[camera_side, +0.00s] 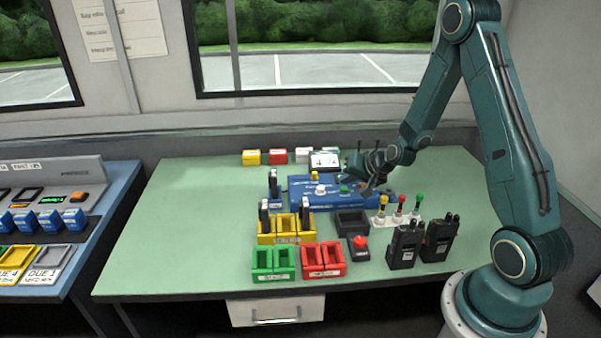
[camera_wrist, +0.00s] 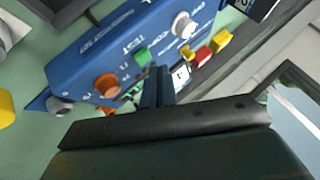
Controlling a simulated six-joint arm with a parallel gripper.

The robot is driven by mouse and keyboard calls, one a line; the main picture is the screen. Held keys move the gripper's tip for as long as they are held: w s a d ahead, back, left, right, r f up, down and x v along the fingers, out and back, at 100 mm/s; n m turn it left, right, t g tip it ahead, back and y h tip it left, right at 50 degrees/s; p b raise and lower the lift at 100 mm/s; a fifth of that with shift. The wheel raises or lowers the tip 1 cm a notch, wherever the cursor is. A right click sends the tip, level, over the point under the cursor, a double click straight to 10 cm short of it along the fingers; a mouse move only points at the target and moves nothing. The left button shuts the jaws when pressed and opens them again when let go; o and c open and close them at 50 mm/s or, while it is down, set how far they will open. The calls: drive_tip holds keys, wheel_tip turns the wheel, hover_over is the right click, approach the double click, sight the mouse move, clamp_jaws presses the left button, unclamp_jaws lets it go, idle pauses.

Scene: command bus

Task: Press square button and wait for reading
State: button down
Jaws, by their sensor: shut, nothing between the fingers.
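The blue test box (camera_side: 300,195) sits at the middle back of the green table. On it are a white knob (camera_side: 320,189), a green button (camera_side: 344,189) and an orange button beside my gripper. My gripper (camera_side: 362,181) is shut and empty, low over the box's right part. Its fingertips (camera_wrist: 158,72) show close beside the green button; I cannot tell whether they touch it. A small display (camera_side: 325,160) stands behind; its text is too small to read.
Black radios (camera_side: 405,247) stand at the front right. Yellow (camera_side: 287,228), green (camera_side: 273,262) and red (camera_side: 323,260) holders fill the front middle. A red-topped button box (camera_side: 359,247) and colored indicators (camera_side: 400,208) stand near the blue box. The table's left side is clear.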

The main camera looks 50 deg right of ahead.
sight(347, 190)
drive_tip(key=shift+f, duration=0.75)
idle(1.2)
drive_tip(key=shift+r, duration=0.75)
drive_tip(key=shift+r, duration=0.2)
drive_tip(key=shift+r, duration=2.35)
